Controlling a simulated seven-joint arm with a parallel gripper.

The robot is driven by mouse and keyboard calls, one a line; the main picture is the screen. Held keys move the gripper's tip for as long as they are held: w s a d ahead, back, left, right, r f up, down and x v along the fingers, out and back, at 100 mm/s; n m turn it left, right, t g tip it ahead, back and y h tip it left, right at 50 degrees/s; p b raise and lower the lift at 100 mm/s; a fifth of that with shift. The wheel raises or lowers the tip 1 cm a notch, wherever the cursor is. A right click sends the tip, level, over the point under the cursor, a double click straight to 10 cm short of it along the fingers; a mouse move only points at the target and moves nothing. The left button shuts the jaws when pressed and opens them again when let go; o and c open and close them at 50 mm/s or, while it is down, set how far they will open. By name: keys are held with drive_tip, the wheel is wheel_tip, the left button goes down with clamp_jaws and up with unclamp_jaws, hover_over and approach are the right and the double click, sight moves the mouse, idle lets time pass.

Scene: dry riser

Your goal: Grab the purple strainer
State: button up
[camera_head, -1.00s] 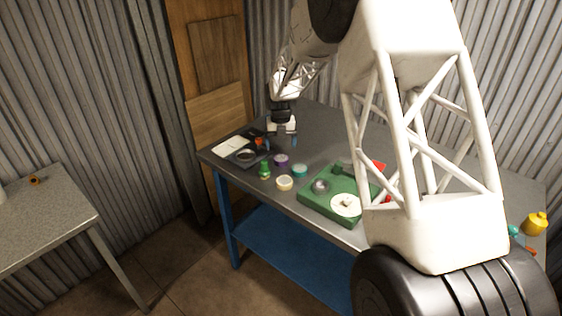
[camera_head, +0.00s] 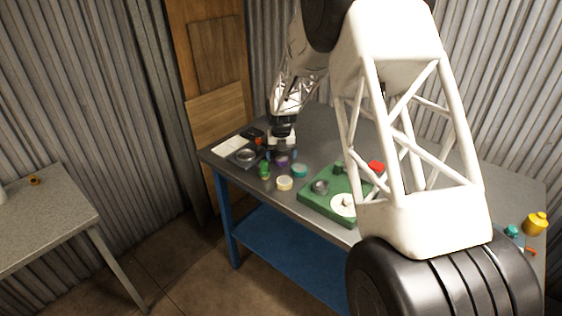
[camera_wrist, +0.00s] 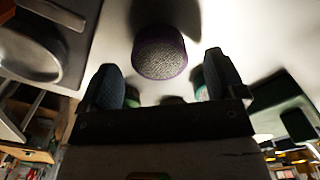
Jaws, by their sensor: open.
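The purple strainer (camera_wrist: 159,52) is a round piece with a purple rim and a grey mesh face, resting on the table in the wrist view. In the head view the purple strainer (camera_head: 282,160) is small, just below my gripper (camera_head: 281,152). In the wrist view my gripper (camera_wrist: 165,85) is open. Its two dark fingers stand apart, and the strainer shows beyond the gap between their tips. The strainer does not appear to be held, and whether a finger touches it cannot be told.
A green bottle-like piece (camera_head: 264,169), a teal round piece (camera_head: 300,171) and a cream round piece (camera_head: 285,183) stand close by. A dark tray with a round dish (camera_head: 246,155) lies to the left. A green tray (camera_head: 315,206) lies to the right. The table's back is clear.

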sight(281, 158)
drive_tip(key=shift+f, duration=0.7)
drive_tip(key=shift+c, duration=0.2)
drive_tip(key=c, duration=1)
drive_tip(key=shift+r, duration=0.15)
wheel_tip(281, 158, up, 10)
idle(0.4)
